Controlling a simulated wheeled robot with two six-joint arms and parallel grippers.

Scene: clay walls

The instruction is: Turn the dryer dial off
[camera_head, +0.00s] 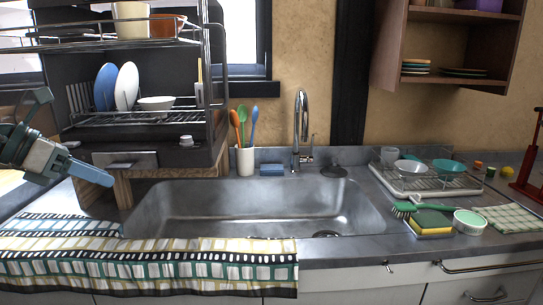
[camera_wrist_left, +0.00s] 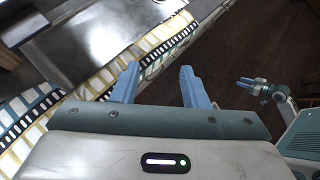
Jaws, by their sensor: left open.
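The dish dryer (camera_head: 135,158) is a dark cabinet with wire racks at the left of the sink in the head view. Its small pale dial (camera_head: 186,141) is on the lower front, right of a metal plate. My left gripper (camera_head: 95,173) is at the left of the head view, in front of the dryer's lower left part and left of the dial, apart from it. In the left wrist view the left gripper (camera_wrist_left: 160,76) has its blue fingers spread with nothing between them. My right gripper (camera_wrist_left: 243,84) shows small at the right of that view; its jaw opening is unclear.
Plates and a bowl stand in the dryer. A utensil cup (camera_head: 245,161) stands right of it, near the faucet (camera_head: 301,130). The sink (camera_head: 255,205) is empty. A patterned cloth (camera_head: 150,265) covers the front left counter edge. A dish rack (camera_head: 425,180) stands right.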

